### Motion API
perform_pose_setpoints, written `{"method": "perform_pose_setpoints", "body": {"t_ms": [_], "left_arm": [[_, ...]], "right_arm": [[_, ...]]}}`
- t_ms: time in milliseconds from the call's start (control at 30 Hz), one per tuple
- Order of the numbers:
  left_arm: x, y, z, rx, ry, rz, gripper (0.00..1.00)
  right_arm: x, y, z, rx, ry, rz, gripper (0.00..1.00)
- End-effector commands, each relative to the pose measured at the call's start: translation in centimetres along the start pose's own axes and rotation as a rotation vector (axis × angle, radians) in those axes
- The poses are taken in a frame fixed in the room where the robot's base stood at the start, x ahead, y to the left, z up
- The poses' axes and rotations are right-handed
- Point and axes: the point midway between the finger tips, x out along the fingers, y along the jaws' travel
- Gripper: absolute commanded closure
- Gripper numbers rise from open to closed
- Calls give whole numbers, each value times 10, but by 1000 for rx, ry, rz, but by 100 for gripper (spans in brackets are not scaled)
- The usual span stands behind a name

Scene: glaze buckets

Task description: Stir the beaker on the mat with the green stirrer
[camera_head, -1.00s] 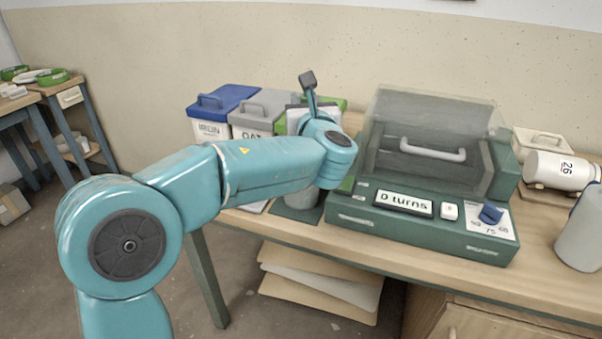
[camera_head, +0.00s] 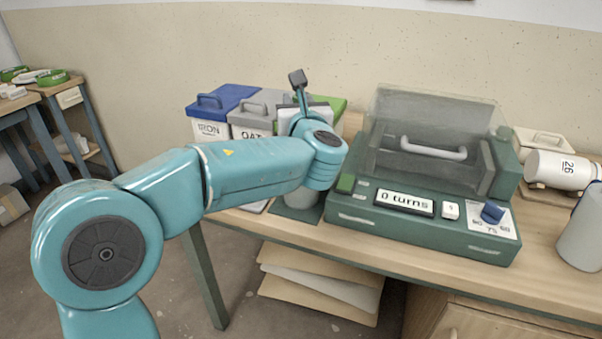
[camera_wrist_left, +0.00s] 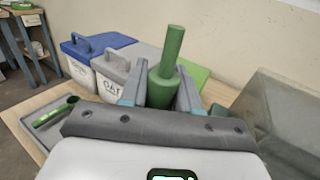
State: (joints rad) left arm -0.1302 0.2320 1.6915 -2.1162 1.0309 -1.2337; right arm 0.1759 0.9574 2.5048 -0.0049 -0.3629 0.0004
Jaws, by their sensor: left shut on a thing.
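The green stirrer (camera_wrist_left: 172,48) stands upright in the left wrist view, its thick green grip between the two fingers of my left gripper (camera_wrist_left: 162,74), which is shut on it. In the head view my wrist hides the fingers and the stirrer. The beaker (camera_head: 299,198) shows only as a grey part below my wrist, on the dark green mat (camera_head: 290,212). Its rim and inside are hidden, so I cannot tell how deep the stirrer reaches. My right gripper is not in view.
A blue-lidded bin (camera_head: 212,104) and a grey-lidded bin (camera_head: 250,119) stand behind. A green machine (camera_head: 425,225) reading "0 turns" stands close to the right of the beaker. A dark tray (camera_wrist_left: 22,112) with a green thing lies at left in the wrist view.

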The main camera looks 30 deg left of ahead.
Motion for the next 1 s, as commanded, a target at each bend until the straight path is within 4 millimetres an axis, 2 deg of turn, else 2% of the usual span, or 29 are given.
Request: {"method": "perform_pose_setpoints", "body": {"t_ms": [200, 433, 567, 800, 1000], "left_arm": [[4, -16, 2, 0, -1, 0, 99], [4, -16, 1, -1, -2, 1, 99], [3, -12, 0, -2, -2, 1, 99], [-2, 6, -1, -2, -2, 2, 99], [-2, 8, 1, -1, -2, 1, 99]], "right_arm": [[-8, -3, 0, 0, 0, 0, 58], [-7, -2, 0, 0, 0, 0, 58], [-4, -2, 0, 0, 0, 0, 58], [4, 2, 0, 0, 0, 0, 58], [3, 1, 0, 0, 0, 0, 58]]}}
